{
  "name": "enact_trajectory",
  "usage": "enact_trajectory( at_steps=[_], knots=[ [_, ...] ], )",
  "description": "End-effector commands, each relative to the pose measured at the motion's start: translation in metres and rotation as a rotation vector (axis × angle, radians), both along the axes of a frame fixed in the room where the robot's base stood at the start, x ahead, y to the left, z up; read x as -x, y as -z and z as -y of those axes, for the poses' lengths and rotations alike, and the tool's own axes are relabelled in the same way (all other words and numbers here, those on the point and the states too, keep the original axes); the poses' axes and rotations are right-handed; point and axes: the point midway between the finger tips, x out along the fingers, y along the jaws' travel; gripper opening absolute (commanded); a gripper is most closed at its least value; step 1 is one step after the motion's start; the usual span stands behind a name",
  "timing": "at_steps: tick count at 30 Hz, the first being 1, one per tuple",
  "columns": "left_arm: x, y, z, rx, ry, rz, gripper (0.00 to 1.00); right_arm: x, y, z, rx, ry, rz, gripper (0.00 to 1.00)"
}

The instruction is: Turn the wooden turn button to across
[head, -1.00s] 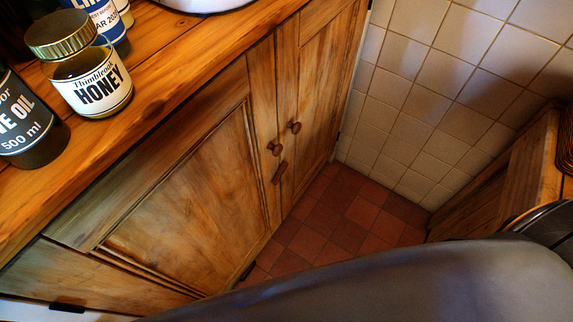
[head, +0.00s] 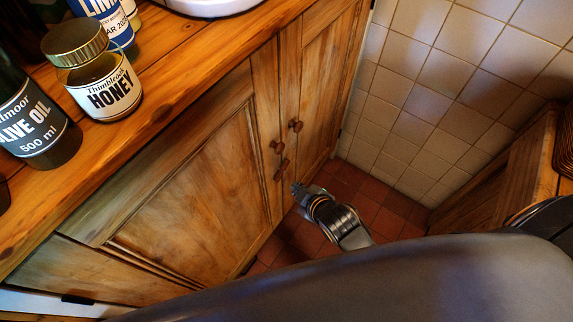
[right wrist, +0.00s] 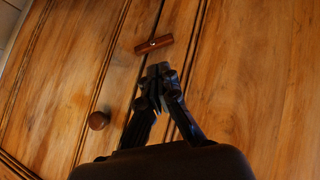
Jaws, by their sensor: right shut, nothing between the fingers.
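The wooden turn button (head: 281,169) is a small dark brown bar on the cabinet front, below two round knobs, at the seam between the doors. My left gripper is not in view.
Round knobs (head: 296,125) sit above the button; one knob (right wrist: 99,121) shows in the right wrist view. A honey jar (head: 103,84) and an olive oil bottle (head: 36,122) stand on the worktop (head: 190,87). Red floor tiles (head: 385,214) are open between cabinet and tiled wall.

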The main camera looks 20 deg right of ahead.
Motion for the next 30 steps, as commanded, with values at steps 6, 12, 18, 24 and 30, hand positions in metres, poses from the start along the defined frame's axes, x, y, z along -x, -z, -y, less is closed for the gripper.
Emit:
enact_trajectory(
  at_steps=[6, 12, 18, 24, 30],
  knots=[
    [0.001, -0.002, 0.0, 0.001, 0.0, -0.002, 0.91, -0.009, -0.046, -0.004, 0.021, -0.03, 0.072, 0.0],
    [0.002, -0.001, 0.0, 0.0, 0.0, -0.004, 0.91, -0.022, -0.041, -0.007, 0.023, -0.033, 0.079, 0.0],
    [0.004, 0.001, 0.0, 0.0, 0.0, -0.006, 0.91, -0.052, -0.018, -0.013, 0.022, -0.031, 0.079, 0.0],
    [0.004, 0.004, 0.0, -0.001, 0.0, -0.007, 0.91, -0.082, 0.006, -0.018, 0.021, -0.031, 0.079, 0.0],
    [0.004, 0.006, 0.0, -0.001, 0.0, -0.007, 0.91, -0.095, 0.031, -0.009, 0.023, -0.031, 0.076, 0.0]
  ],
)
